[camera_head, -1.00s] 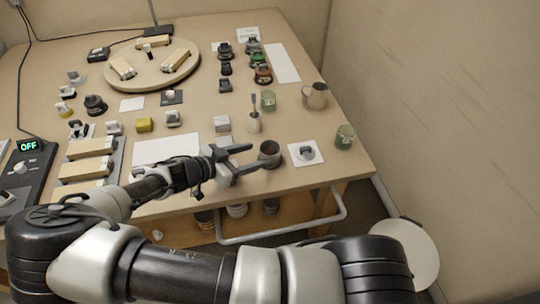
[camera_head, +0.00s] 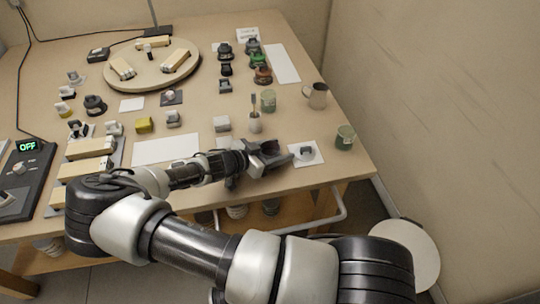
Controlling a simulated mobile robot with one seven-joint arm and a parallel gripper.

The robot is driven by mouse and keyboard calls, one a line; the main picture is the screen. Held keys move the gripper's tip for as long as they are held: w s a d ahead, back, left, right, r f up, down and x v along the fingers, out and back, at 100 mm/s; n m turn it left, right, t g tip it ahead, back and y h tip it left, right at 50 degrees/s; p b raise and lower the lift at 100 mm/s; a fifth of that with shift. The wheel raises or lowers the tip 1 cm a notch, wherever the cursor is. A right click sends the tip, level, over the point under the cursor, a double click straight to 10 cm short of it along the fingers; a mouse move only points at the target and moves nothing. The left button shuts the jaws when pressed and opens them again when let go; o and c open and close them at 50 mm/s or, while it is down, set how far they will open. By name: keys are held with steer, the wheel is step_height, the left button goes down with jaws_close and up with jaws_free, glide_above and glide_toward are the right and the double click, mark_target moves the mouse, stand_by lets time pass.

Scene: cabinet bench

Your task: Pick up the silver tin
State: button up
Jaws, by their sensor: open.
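My gripper (camera_head: 272,157) is low over the front of the bench, its jaws open, pointing right. A dark grey, open-topped round tin (camera_head: 268,147), the likeliest silver tin, shows only in part at the gripper. The jaws and wrist hide most of it, and I cannot tell whether the fingers touch it or stand on both sides of it. A white square card with a small grey piece (camera_head: 306,153) lies just right of the fingertips.
A pot with a brush (camera_head: 255,122) stands close behind the gripper. A green jar (camera_head: 345,137) and a grey jug (camera_head: 317,95) stand to the right. A white sheet (camera_head: 165,150) lies left. The bench's front edge and rail (camera_head: 325,222) are near my arm.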

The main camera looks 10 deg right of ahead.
steer(key=shift+c, duration=0.2)
steer(key=c, duration=0.7)
steer(key=shift+c, duration=0.5)
steer(key=shift+r, duration=0.2)
